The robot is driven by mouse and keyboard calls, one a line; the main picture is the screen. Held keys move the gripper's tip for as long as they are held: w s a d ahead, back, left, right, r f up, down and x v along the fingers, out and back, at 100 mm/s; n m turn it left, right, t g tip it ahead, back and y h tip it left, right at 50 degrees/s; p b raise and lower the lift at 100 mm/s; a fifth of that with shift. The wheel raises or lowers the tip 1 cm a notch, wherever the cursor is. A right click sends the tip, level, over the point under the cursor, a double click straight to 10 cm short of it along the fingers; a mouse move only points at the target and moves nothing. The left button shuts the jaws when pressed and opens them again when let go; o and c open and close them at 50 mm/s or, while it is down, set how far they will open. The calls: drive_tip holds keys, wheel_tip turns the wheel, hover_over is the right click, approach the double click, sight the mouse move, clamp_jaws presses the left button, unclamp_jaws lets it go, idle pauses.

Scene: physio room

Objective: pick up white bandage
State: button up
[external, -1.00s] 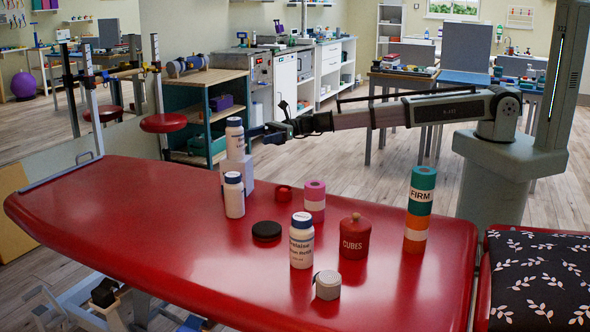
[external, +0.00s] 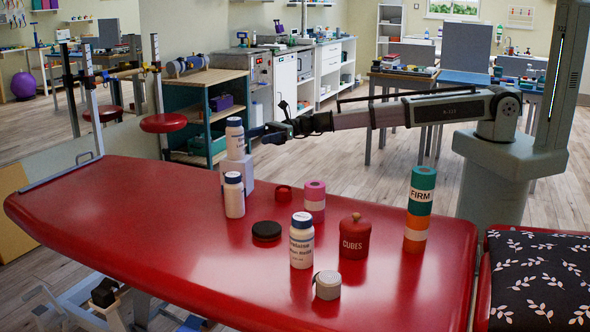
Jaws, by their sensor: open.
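A short white roll (external: 327,285) with a greyish speckled top stands at the front edge of the red table; it looks like the white bandage. My gripper (external: 258,133) is at the far side of the table, well behind and left of the roll. It is open, with its fingers pointing left towards a white bottle (external: 235,140) on a white block (external: 238,172). Whether the fingers touch that bottle cannot be told.
On the red table (external: 130,225) stand two more white bottles (external: 234,196) (external: 302,242), a black disc (external: 267,231), a small red item (external: 283,193), a pink roll (external: 314,198), a red CUBES jar (external: 354,240) and a tall striped FIRM stack (external: 419,210). The left part is clear.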

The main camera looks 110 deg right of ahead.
wheel_tip(320, 180, up, 11)
drive_tip(key=n+g+h, duration=0.2)
drive_tip(key=n+g, duration=0.9)
drive_tip(key=g, duration=0.5)
hover_over(329, 276)
drive_tip(key=d, duration=0.5)
wheel_tip(329, 276, down, 11)
drive_tip(key=x, duration=1.3)
drive_tip(key=shift+s+d+f, duration=0.15)
drive_tip(key=shift+s+f, duration=0.15)
drive_tip(key=shift+f, duration=0.1)
drive_tip(key=shift+c, duration=0.4)
